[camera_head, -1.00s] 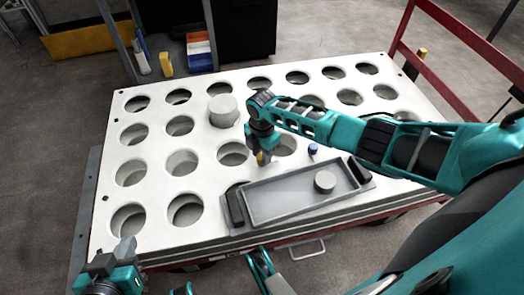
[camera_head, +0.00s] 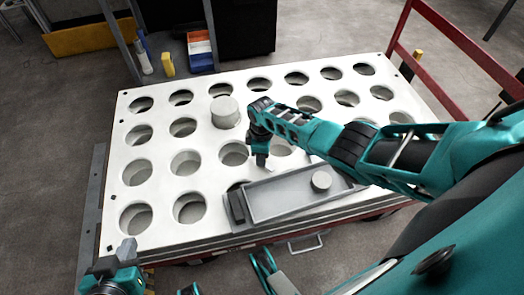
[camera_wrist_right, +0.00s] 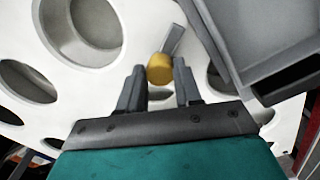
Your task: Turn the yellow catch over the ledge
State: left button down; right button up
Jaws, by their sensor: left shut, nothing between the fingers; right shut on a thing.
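The yellow catch (camera_wrist_right: 160,69) shows in the right wrist view as a short yellow knob with a flat grey bar (camera_wrist_right: 173,40) extending away from it. My right gripper (camera_wrist_right: 158,76) is shut on the knob, one dark finger on each side. In the head view this gripper (camera_head: 261,162) is low over the white perforated board, beside the grey tray, and hides the yellow knob. I cannot tell which edge is the ledge, or whether the bar lies over it. My left gripper (camera_head: 126,252) is shut and empty at the board's front left corner.
The grey tray (camera_head: 275,203) has dark handles and holds a grey disc (camera_head: 321,180). It stands close to the right gripper. A grey cylinder (camera_head: 225,111) stands on the white board (camera_head: 150,106), which has many round holes. A red rail (camera_head: 448,42) is at the right.

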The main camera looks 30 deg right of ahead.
jog(key=m+p, duration=0.1)
jog(key=m, duration=0.3)
jog(key=shift+s, duration=0.1)
jog(key=shift+m, duration=1.4)
jog(key=o, duration=1)
jog(key=shift+o, duration=0.2)
